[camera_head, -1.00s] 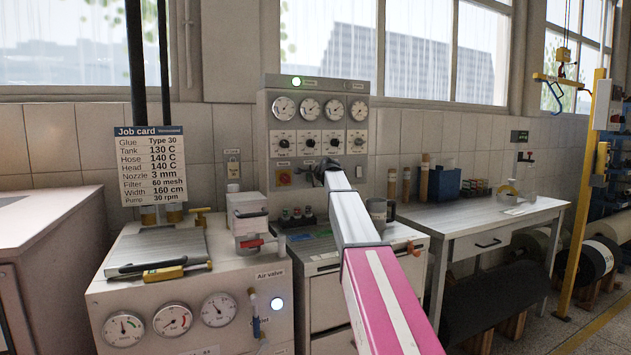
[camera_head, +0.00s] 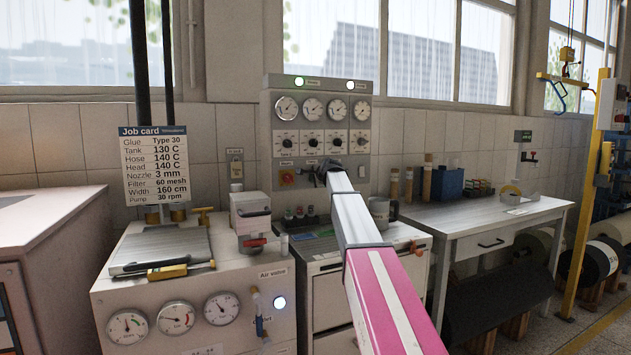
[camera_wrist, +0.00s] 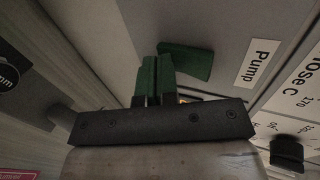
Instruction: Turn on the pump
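The grey control panel (camera_head: 367,145) hangs on the tiled wall in the head view. In the wrist view, my gripper's green fingertips (camera_wrist: 153,78) are together, beside a green flat piece (camera_wrist: 186,61) on the panel. A "Pump" label (camera_wrist: 262,63) is right of that piece. Whether the fingertips touch it, I cannot tell.
Gauges (camera_head: 312,109) and knobs (camera_head: 311,142) fill the panel above my gripper. A job card (camera_head: 155,165) hangs at left above a machine (camera_head: 193,285) with an air valve. A workbench (camera_head: 485,220) stands right. A black knob (camera_wrist: 287,150) is near my gripper.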

